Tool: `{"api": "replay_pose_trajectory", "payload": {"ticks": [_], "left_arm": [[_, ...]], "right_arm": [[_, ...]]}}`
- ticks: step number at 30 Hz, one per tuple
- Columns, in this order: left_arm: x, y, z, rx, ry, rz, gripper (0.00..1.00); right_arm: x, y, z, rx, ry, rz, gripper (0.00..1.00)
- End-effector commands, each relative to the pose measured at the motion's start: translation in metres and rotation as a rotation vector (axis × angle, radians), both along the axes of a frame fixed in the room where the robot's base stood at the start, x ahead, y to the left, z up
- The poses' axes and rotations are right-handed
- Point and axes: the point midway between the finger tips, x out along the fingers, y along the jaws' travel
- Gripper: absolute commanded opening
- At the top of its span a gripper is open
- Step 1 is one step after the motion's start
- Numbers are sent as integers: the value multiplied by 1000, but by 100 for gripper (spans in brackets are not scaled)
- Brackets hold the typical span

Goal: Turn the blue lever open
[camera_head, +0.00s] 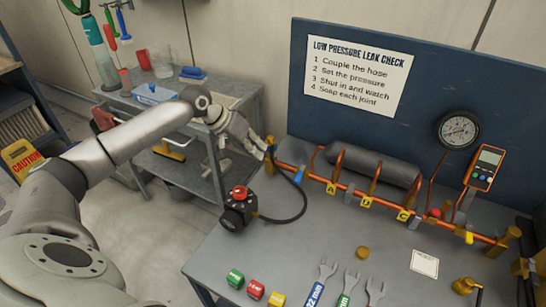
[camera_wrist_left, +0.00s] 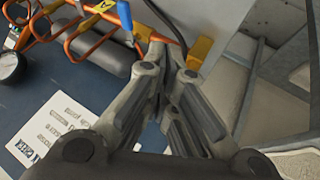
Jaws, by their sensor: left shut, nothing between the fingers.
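The blue lever (camera_head: 299,174) sits on the orange copper pipe near its left end, just right of the brass end fitting (camera_head: 270,142). In the left wrist view the blue lever (camera_wrist_left: 126,18) shows at the top, left of the fingers. My left gripper (camera_head: 262,150) reaches in from the left to the pipe's left end, close to the brass fitting and left of the lever. In the left wrist view my left gripper (camera_wrist_left: 172,58) has its fingers together with nothing between them, apart from the lever. Whether the fingertips touch the pipe or fitting, I cannot tell. My right gripper is not in view.
A black hose (camera_head: 300,208) runs from the box with a red knob (camera_head: 238,208) to the pipe's left end. A grey cylinder (camera_head: 370,165) lies behind the pipe. A gauge (camera_head: 457,130) hangs on the blue panel (camera_head: 440,75). Wrenches (camera_head: 322,282) lie at the bench front.

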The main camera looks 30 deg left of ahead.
Motion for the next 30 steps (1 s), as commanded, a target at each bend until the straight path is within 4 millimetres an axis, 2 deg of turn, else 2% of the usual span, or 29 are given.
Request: {"api": "replay_pose_trajectory", "payload": {"ticks": [5, 13, 18, 21, 30], "left_arm": [[15, -16, -25, -4, 2, -1, 0], [41, -39, -71, -3, 1, 1, 0], [45, -64, -68, -2, -2, -2, 0], [46, -71, -69, 0, -1, -1, 0], [47, -77, -71, -2, -1, 2, 0]], "right_arm": [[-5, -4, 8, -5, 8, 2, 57], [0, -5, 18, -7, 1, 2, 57], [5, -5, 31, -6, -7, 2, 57], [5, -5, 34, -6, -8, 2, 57], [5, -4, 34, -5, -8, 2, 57]]}}
